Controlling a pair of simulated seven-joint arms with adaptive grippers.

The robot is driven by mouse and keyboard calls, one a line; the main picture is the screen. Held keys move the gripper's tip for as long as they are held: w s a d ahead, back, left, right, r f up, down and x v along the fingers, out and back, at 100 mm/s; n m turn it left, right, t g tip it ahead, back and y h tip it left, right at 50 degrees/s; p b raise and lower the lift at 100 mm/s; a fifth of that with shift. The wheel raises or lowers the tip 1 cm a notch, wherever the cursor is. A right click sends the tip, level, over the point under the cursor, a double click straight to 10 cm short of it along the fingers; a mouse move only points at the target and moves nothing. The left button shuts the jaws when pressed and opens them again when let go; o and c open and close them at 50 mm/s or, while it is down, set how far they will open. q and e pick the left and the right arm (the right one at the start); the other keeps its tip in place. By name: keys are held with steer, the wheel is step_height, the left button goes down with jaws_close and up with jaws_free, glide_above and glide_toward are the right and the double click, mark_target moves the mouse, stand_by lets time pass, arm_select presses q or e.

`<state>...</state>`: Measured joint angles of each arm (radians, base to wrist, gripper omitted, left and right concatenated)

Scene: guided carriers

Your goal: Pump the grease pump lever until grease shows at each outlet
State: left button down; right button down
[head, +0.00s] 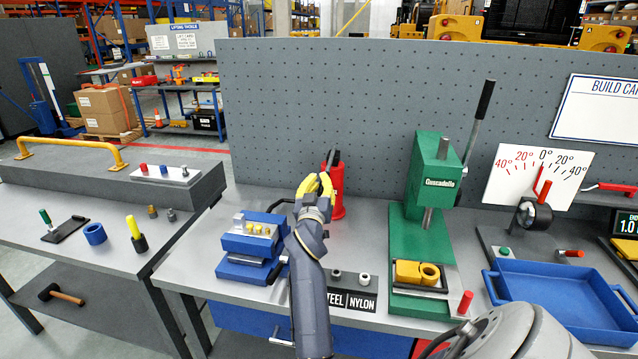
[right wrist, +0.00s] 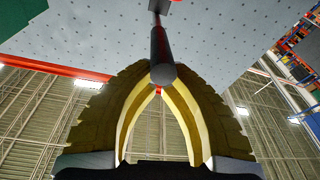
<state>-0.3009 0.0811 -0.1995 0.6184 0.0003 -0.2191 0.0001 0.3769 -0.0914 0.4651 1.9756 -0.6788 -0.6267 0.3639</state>
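The grease pump (head: 337,194) is a red upright body on the grey bench, in front of the pegboard. Its dark lever (head: 330,160) stands up at an angle beside it. My right gripper (head: 316,182), with yellow fingers, is at the lever, just left of and partly in front of the pump. In the right wrist view the dark lever (right wrist: 161,60) runs down to the meeting fingertips (right wrist: 158,88), which look closed around it. The lever's end hides the exact contact. I cannot make out the outlets or any grease. My left gripper is out of view.
A blue fixture with brass parts (head: 252,240) stands left of my right arm. A green press (head: 428,200) stands to the right, with a blue tray (head: 560,268) beyond it. The pegboard (head: 300,90) closes off the back.

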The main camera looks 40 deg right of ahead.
step_height(320, 180, up, 10)
steer(key=shift+f, duration=0.15)
stand_by(0.3)
steer(key=shift+a, duration=0.1)
stand_by(0.7)
stand_by(0.5)
steer(key=s+a+r, duration=0.3)
steer(key=s+a, duration=0.1)
steer(key=a, duration=0.1)
steer(key=shift+a+g+y, duration=0.3)
steer(key=shift+g+y, duration=0.1)
steer(key=shift+r, duration=0.1)
steer(key=shift+w, duration=0.1)
